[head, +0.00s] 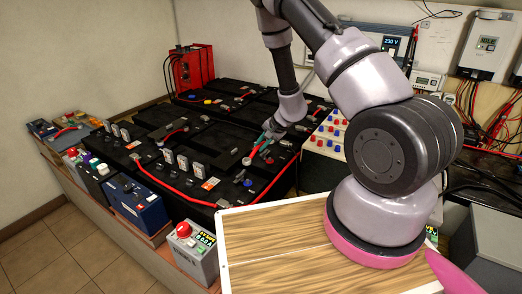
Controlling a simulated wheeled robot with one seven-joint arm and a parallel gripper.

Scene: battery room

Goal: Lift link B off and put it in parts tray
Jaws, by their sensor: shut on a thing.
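My gripper (271,134) reaches down over the right part of the black battery bank (215,145). Its small fingertips, with a teal patch, are shut at the upper end of a short red link (258,148). The link slants down-left toward a round pale terminal (246,161). I cannot tell whether its lower end touches the terminal. No letter is legible on the link, so I cannot confirm that it is link B. I cannot tell for sure which container is the parts tray; a shallow tray-like area with a red piece (66,131) lies at the far left.
A long red cable (180,195) runs along the front of the bank. A grey box with a red button (186,252) stands in front. A panel with red and blue knobs (330,133) stands right of my gripper.

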